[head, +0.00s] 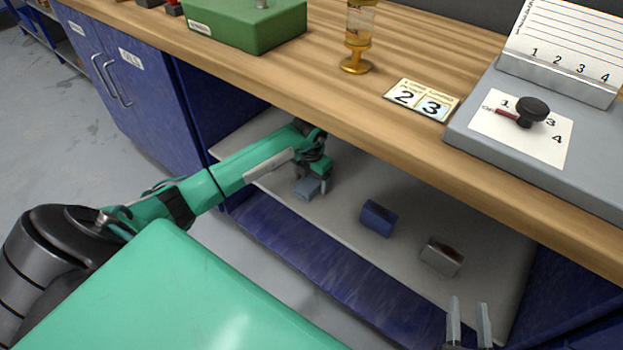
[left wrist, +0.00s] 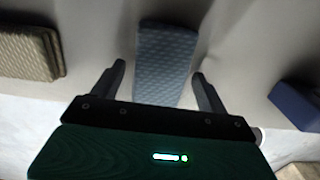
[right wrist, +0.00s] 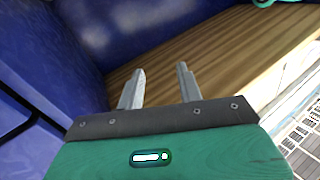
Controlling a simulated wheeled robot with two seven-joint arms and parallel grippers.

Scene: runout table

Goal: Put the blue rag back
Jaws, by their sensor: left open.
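A light blue, textured rag (head: 308,187) lies on the shelf under the bench, partly covered by my left gripper in the head view. In the left wrist view the rag (left wrist: 165,62) shows between and beyond the fingertips. My left gripper (head: 319,182) is open at the rag, with gaps on both sides in the left wrist view (left wrist: 160,80). A darker blue block-like item (head: 378,218) lies to its right and shows at the right edge of the left wrist view (left wrist: 296,104). My right gripper (head: 468,322) is open and empty in front of the shelf; the right wrist view shows its spread fingers (right wrist: 158,85).
A grey item with a brown top (head: 442,257) lies further right on the grey shelf (head: 335,245). A tan textured block (left wrist: 26,54) is left of the rag. The wooden bench top (head: 310,85) overhangs the shelf. Blue cabinet doors (head: 125,90) stand at left.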

